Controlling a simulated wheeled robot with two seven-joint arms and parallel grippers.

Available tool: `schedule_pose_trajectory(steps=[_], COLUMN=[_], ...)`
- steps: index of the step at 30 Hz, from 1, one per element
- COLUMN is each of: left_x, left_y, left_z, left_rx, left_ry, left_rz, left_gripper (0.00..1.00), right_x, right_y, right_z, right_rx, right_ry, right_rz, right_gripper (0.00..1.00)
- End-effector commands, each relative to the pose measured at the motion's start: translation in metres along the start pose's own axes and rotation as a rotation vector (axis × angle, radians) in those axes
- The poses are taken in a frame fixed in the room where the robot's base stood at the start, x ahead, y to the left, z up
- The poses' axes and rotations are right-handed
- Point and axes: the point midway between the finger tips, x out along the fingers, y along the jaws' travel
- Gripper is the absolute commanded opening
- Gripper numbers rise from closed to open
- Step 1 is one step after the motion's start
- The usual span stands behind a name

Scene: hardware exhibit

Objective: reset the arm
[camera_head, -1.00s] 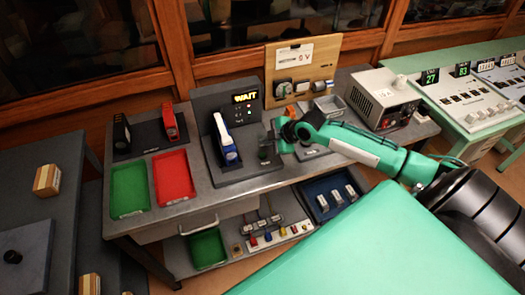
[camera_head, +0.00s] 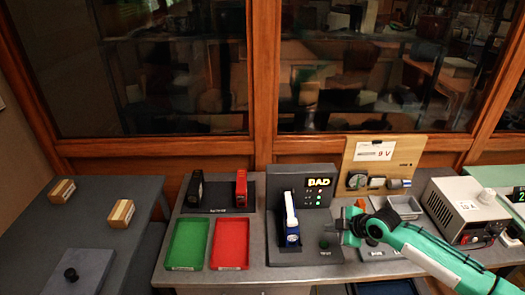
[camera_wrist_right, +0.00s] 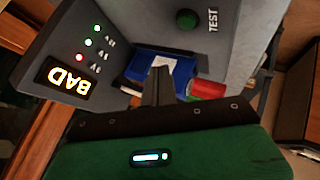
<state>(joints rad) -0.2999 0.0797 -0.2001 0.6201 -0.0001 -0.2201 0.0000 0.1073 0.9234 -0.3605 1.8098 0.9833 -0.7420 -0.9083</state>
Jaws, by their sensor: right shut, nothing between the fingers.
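My right arm comes in from the right in the head view. Its gripper (camera_head: 340,226) hovers just right of the tester (camera_head: 302,172), close to the green TEST button (camera_head: 324,244). The shut, empty fingers also show in the wrist view (camera_wrist_right: 158,88). The tester's screen reads BAD (camera_head: 318,182) in yellow. A blue and white item (camera_head: 292,232) stands upright in the tester; its blue part with a white label (camera_wrist_right: 160,72) lies beyond the fingers in the wrist view. The green button (camera_wrist_right: 187,18) is clear of the fingers there. My left gripper is not in view.
A green tray (camera_head: 187,243) and a red tray (camera_head: 230,244) lie left of the tester, with a black holder (camera_head: 195,189) and a red one (camera_head: 241,189) behind. A wooden panel (camera_head: 385,153) and a power supply (camera_head: 465,208) stand to the right.

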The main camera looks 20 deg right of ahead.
Motion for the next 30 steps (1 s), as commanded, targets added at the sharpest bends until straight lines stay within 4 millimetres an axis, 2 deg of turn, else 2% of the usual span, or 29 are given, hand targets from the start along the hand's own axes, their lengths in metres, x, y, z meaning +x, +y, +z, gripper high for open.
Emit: schedule_pose_trajectory(steps=[2, 5, 11, 15, 18, 24, 30], left_x=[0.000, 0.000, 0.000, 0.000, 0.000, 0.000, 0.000], left_y=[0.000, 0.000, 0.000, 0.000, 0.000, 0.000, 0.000], left_z=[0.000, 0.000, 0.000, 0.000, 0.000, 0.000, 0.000], left_rx=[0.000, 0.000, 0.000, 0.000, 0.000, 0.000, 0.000], left_ry=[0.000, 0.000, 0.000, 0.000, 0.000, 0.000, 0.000], left_rz=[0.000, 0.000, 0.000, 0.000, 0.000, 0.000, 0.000], left_gripper=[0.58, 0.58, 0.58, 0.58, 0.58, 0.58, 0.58], right_x=[0.001, 0.007, 0.011, -0.005, -0.025, -0.062, -0.093], right_y=[-0.005, -0.030, -0.132, -0.193, -0.226, -0.262, -0.283], right_z=[-0.002, -0.011, -0.051, -0.073, -0.082, -0.085, -0.081], right_rx=[0.004, 0.030, 0.178, 0.339, 0.473, 0.696, 0.865], right_ry=[0.000, -0.001, -0.047, -0.126, -0.199, -0.335, -0.444], right_rz=[-0.006, -0.037, -0.138, -0.163, -0.155, -0.111, -0.062], right_gripper=[0.00, 0.00, 0.00, 0.00, 0.00, 0.00, 0.00])
